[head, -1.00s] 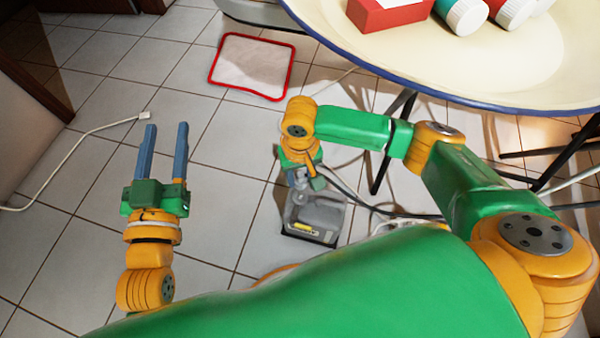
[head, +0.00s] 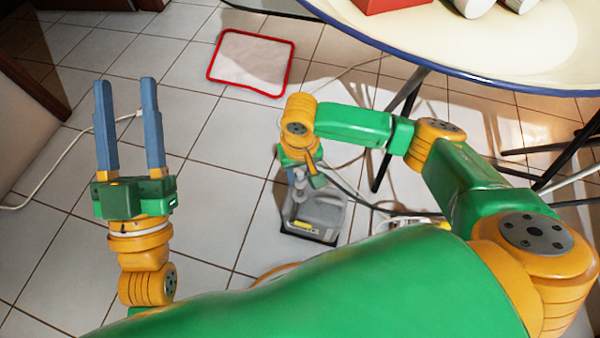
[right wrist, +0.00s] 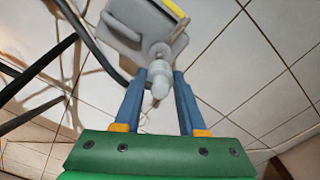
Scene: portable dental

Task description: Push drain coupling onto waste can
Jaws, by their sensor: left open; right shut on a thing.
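The waste can (head: 325,217) is a grey translucent box with a dark base and a yellow label, standing on the tiled floor. It also shows at the top of the right wrist view (right wrist: 128,38). My right gripper (head: 302,182) is just above the can and shut on the pale grey drain coupling (right wrist: 160,80), which sits between its blue fingers (right wrist: 158,78). The coupling lines up with the can's neck; whether it is fully seated I cannot tell. My left gripper (head: 128,82) is open and empty, left of the can, fingers pointing away from me.
A round cream table (head: 480,60) with a blue rim stands at the upper right, with dark legs (head: 400,115) below. A red-edged white mat (head: 250,63) lies on the floor. A white cable (head: 60,160) lies at left. A dark hose (head: 360,198) runs near the can.

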